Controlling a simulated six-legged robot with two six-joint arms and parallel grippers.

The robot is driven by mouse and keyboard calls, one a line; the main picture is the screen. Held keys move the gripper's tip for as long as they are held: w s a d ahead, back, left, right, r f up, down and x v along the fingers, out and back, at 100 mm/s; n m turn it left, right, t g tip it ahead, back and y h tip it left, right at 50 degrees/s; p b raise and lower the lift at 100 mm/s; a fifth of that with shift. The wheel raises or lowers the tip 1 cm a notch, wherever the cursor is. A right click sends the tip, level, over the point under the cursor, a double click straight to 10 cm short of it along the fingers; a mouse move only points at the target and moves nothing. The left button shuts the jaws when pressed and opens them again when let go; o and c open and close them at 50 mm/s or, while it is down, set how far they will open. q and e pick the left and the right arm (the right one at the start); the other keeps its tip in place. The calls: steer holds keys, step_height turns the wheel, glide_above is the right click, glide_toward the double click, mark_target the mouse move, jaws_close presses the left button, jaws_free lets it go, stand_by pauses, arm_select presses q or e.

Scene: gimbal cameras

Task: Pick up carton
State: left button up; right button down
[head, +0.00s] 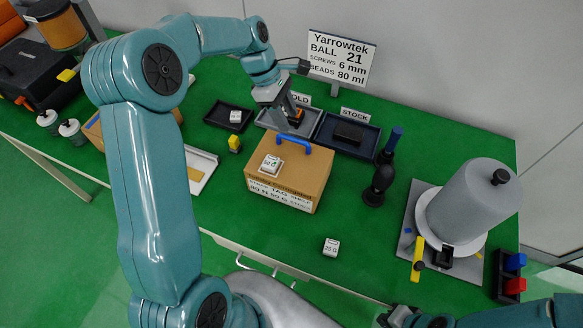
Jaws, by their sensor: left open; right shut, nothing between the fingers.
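The carton (309,168) is a brown box with a blue handle (295,143) along its rear top edge. It stands upright near the middle of the green table. A small white block (270,163) lies on its top, and a printed label is on its front. My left gripper (289,119) points down over the tray marked as HOLD, behind the carton and apart from it. It is open; its fingertips are small and partly hard to make out. My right gripper (402,318) is at the bottom edge, far in front of the carton, shut and empty, and partly cut off.
Behind the carton are the HOLD tray (262,121) and the STOCK tray (368,150) with a dark block. A black blower (381,180) stands close at right. A grey bell-shaped cover (470,205) stands further right. A white block (331,246) lies in front; table around it is clear.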

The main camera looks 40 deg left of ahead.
mark_target(294, 138)
arm_select(q)
steer(key=shift+s+d+f, duration=0.3)
steer(key=shift+d+f, duration=0.4)
steer(key=shift+f, duration=0.15)
steer(key=x, duration=0.1)
steer(key=p+x, duration=0.1)
steer(key=x, duration=0.2)
steer(key=shift+a+f, duration=0.15)
steer(key=shift+a, duration=0.1)
steer(key=shift+s+d+f+p, duration=0.15)
steer(key=shift+d+f+p, duration=0.1)
steer(key=shift+f+p, duration=0.05)
steer(key=shift+c, duration=0.2)
steer(key=shift+a+f, duration=0.1)
steer(key=c, duration=0.5)
jaws_close()
arm_select(e)
steer(key=shift+s+d+r, duration=0.1)
steer(key=shift+s+r, duration=0.25)
steer(key=shift+r, duration=0.5)
